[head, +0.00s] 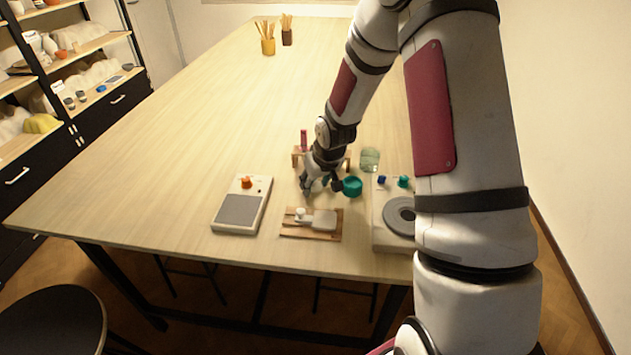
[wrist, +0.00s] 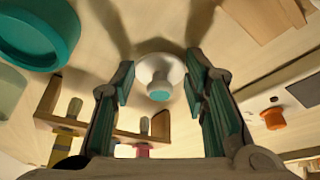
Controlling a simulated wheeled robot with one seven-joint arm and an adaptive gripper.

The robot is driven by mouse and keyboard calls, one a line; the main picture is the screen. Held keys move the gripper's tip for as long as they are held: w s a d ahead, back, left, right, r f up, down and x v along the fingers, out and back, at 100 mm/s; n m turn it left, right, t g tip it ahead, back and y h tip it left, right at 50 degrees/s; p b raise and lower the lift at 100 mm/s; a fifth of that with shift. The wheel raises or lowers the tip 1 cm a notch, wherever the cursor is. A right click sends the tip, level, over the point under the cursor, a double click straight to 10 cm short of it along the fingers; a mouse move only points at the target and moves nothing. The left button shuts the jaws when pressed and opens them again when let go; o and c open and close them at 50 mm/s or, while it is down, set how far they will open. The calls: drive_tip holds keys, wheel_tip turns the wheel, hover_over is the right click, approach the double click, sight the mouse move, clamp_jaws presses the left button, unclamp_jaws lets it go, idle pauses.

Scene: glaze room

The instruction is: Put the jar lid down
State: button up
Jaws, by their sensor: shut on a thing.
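The jar lid (wrist: 160,71) is a small white disc with a knob that has a teal top. In the wrist view it sits between my two fingertips. My gripper (wrist: 159,80) is shut on the lid's rim, with teal pads on either side. In the head view my gripper (head: 320,190) points down low over the table, left of a round teal dish (head: 352,186); the lid cannot be made out there. The dish also shows in the wrist view (wrist: 38,58). I cannot tell whether the lid touches the table.
A wooden rack (head: 297,157) stands behind my gripper, a clear glass jar (head: 370,160) behind the dish. A wooden board (head: 293,232) lies in front. A scale (head: 240,210) stands left, a device with a round plate (head: 388,238) right. The far table is mostly clear.

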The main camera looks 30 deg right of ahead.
drive_tip(key=o, duration=0.9)
drive_tip(key=shift+f, duration=0.1)
drive_tip(key=shift+o, duration=0.2)
drive_tip(key=shift+r, duration=0.3)
drive_tip(key=s+a+r, duration=0.2)
drive_tip(key=s+r, duration=0.3)
drive_tip(key=r, duration=0.3)
drive_tip(key=s+a+r+h+p, duration=0.1)
drive_tip(key=s+a+r, duration=0.1)
drive_tip(key=s+r, duration=0.5)
drive_tip(key=s+a+r, duration=0.2)
drive_tip(key=s+r, duration=0.1)
drive_tip(key=r, duration=0.7)
drive_tip(key=s+a+r, duration=0.2)
drive_tip(key=s+r, duration=0.1)
drive_tip(key=s, duration=0.5)
drive_tip(key=s+a+r+t+y, duration=0.1)
drive_tip(key=s+a+r, duration=0.1)
drive_tip(key=s, duration=0.6)
drive_tip(key=shift+s+a+r, duration=0.2)
drive_tip(key=shift+a+r, duration=0.2)
drive_tip(key=shift+r, duration=0.4)
